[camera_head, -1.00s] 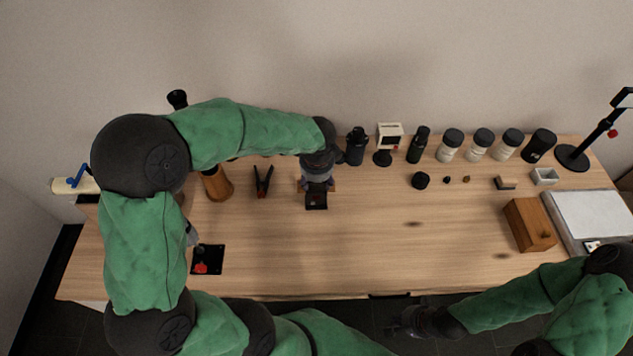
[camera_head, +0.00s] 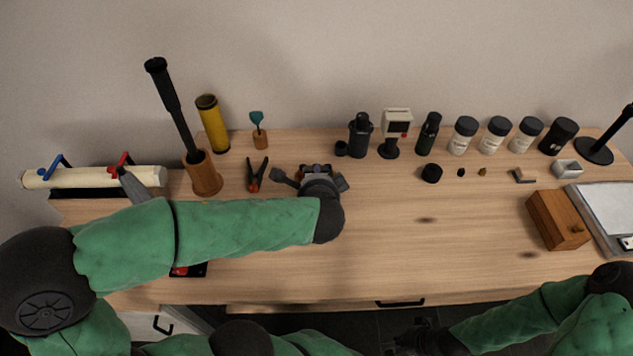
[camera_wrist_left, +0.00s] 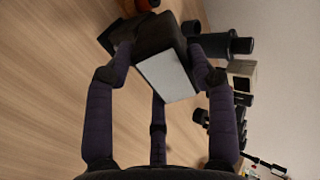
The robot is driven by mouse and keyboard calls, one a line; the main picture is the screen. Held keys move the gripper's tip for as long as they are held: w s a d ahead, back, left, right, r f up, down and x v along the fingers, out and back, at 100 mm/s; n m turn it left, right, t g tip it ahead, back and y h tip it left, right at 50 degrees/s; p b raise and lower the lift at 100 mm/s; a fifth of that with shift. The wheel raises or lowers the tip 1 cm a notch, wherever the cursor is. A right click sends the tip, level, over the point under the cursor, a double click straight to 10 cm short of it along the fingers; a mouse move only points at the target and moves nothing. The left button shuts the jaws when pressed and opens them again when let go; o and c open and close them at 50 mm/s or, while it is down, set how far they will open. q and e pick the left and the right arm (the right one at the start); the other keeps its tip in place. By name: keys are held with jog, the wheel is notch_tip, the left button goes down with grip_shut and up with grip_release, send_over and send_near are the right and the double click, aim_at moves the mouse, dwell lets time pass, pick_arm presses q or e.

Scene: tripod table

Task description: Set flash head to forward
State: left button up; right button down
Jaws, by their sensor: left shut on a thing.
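The flash head (camera_wrist_left: 165,72), a dark box with a pale rectangular panel, shows in the left wrist view, with the panel turned toward that camera. My left gripper (camera_wrist_left: 161,66) is shut on it, with fingers on both its sides. In the head view my left gripper (camera_head: 312,182) is over the middle-left of the table, and the arm and hand hide most of the flash head there. My right gripper (camera_head: 415,336) is low in the head view, in front of the table's front edge and away from the flash. Its fingers are too dark to read.
Behind the left gripper stand a black flask-like item (camera_head: 360,135) and a small white-faced device (camera_head: 396,128). An orange-tipped clamp (camera_head: 257,176) lies to its left. Several dark-lidded jars line the back right. A wooden box (camera_head: 556,220) is at right. The table's middle right is mostly clear.

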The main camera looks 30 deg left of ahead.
pick_arm(q)
jog(key=shift+s+d+f+t+y, duration=0.2)
jog(key=shift+f+t+y, duration=0.4)
jog(key=shift+t, duration=0.35)
jog(key=shift+s+d+f+t+y, duration=0.1)
jog(key=shift+s+f+t+y, duration=0.1)
jog(key=shift+f+t+y, duration=0.55)
jog(key=shift+r+t, duration=0.1)
jog(key=shift+t, duration=0.2)
jog(key=o, duration=1.2)
jog(key=shift+a, duration=0.1)
jog(key=shift+v, duration=6.05)
jog(key=shift+a, duration=0.1)
